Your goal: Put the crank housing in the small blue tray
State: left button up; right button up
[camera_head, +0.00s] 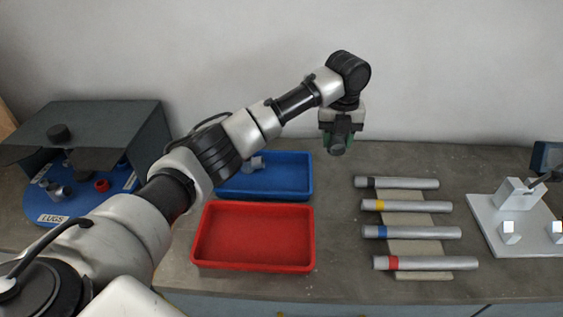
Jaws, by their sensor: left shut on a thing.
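My left gripper (341,130) is raised above the back of the bench, to the right of the small blue tray, pointing down. It is shut on a small dark green part (340,146), mostly hidden by the fingers; I cannot tell its full shape or be sure that it is the crank housing. The blue tray (290,194) lies on the bench behind the red tray, its left end partly hidden by my left arm. A small grey part (255,163) is in the blue tray. My right gripper is not in view.
The red tray (252,268) is empty. Several silver tubes with coloured bands lie on a beige rack (420,247). A pale jig plate (503,240) is at the right. A dark hood (85,125) covers a blue turntable (118,178) labelled LUGS at the left.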

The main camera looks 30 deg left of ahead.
pick_arm(q)
jog(key=s+a+f+p, duration=0.1)
jog(key=s+a+f, duration=0.1)
jog(key=s+a, duration=0.25)
jog(key=p, duration=0.2)
send_over(285, 179)
notch_tip(285, 179, down, 4)
jog(key=shift+f, duration=0.1)
jog(key=shift+s+f, duration=0.15)
jog(key=shift+f, duration=0.15)
notch_tip(285, 179, down, 4)
jog(key=shift+r+p, duration=0.25)
jog(key=shift+p, duration=0.2)
jog(key=o, duration=0.6)
jog(key=shift+f, duration=0.15)
jog(key=o, duration=0.5)
jog(key=shift+c, duration=0.2)
